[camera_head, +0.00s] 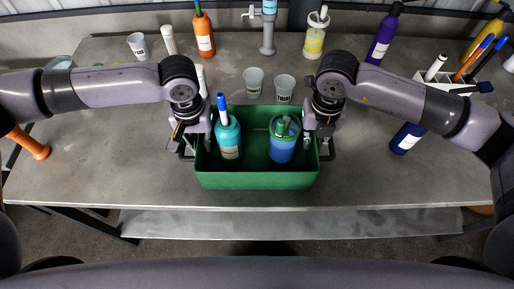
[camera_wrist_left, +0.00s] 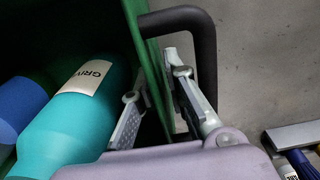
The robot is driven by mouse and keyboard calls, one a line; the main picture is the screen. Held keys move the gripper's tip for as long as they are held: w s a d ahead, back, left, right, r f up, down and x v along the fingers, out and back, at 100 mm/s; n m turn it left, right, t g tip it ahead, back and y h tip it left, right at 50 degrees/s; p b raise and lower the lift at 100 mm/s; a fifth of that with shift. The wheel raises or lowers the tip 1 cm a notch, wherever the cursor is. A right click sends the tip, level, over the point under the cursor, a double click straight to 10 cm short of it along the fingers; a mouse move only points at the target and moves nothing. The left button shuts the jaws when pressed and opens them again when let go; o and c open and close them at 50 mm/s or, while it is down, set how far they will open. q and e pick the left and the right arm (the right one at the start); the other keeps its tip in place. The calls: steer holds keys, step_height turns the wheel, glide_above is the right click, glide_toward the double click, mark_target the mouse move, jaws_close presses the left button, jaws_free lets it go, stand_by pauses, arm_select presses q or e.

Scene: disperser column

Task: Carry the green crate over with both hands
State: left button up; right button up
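The green crate (camera_head: 256,181) stands on the grey table near its front edge, with a black handle at each end. It holds a teal bottle (camera_head: 229,140) with a blue top and a blue container (camera_head: 281,151) with a green top. My left gripper (camera_head: 190,150) is at the crate's left end. In the left wrist view its fingers (camera_wrist_left: 155,95) straddle the crate wall, one inside, one outside beside the black handle (camera_wrist_left: 204,50), with a gap between them. My right gripper (camera_head: 317,146) is down at the right end; its fingertips are partly hidden and its grip is unclear.
Two grey cups (camera_head: 285,88) stand just behind the crate. An orange bottle (camera_head: 204,38), a yellow-labelled bottle (camera_head: 314,40) and a purple bottle (camera_head: 382,42) stand farther back. A dark blue bottle (camera_head: 407,138) lies to the right.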

arm_select(q)
steer(key=shift+f, duration=0.1)
arm_select(e)
steer(key=shift+f, duration=0.1)
arm_select(q)
steer(key=shift+c, duration=0.2)
arm_select(e)
steer(key=shift+c, duration=0.2)
arm_select(q)
jaws_close()
arm_select(e)
jaws_close()
